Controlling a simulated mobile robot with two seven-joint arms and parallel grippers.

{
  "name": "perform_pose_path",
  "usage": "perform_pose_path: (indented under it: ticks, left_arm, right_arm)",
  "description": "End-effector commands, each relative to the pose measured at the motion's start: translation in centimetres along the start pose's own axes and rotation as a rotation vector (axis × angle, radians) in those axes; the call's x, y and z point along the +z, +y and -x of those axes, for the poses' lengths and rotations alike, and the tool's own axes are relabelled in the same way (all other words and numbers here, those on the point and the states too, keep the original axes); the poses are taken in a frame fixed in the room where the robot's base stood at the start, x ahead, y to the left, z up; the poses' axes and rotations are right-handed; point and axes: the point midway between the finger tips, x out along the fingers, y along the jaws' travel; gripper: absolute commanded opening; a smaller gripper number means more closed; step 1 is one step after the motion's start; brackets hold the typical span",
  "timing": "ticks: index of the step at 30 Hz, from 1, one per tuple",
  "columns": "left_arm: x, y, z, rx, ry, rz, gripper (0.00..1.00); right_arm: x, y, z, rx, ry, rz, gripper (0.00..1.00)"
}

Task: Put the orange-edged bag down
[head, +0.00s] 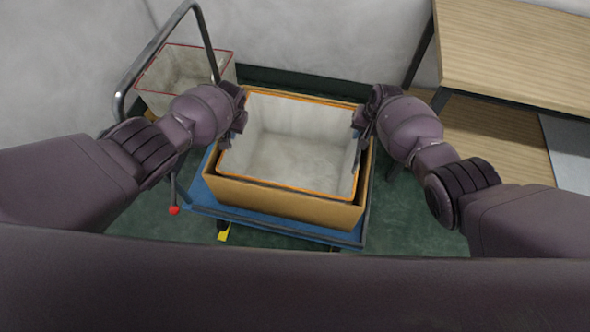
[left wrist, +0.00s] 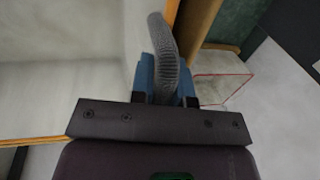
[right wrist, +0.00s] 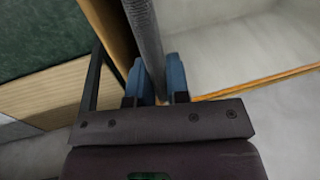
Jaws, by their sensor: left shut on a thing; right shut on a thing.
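The orange-edged bag (head: 297,146) is an open, pale grey box-shaped bag with an orange rim. It sits at least partly inside a tan box (head: 285,202) on a blue cart (head: 205,196); how deep its bottom rests is hidden. My left gripper (head: 241,122) is at its left side, shut on a grey handle (left wrist: 163,55), which also shows in the left wrist view. My right gripper (head: 357,125) is at its right side, shut on the other grey handle (right wrist: 144,35). The bag looks about level.
A red-edged bag (head: 185,70) stands at the back left behind the cart's dark push bar (head: 150,52). A wooden table (head: 515,50) is at the right, with a lower wooden surface (head: 495,135) under it. Green floor (head: 410,225) shows around the cart.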

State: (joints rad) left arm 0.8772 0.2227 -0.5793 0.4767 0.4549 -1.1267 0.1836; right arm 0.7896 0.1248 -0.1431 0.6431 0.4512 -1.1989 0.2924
Motion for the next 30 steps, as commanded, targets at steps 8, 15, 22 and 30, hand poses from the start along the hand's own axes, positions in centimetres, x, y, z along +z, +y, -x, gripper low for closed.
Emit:
perform_pose_path:
  ticks: [8,15,22,30]
  left_arm:
    - [0.0,0.0,-0.1,0.0,0.001,0.0,0.42]
    - [0.0,0.0,-0.1,0.0,0.001,0.0,0.42]
    - [0.0,0.0,-0.1,0.0,0.0,0.0,0.42]
    - [-0.1,0.1,1.0,0.002,0.002,0.0,0.42]
  right_arm:
    - [0.0,0.0,-0.1,0.0,0.0,0.0,0.42]
    - [0.0,0.1,-0.1,0.0,0.0,0.0,0.42]
    - [0.0,0.1,-0.1,0.0,0.0,0.0,0.42]
    - [0.0,0.1,-0.1,0.0,0.0,0.0,0.42]
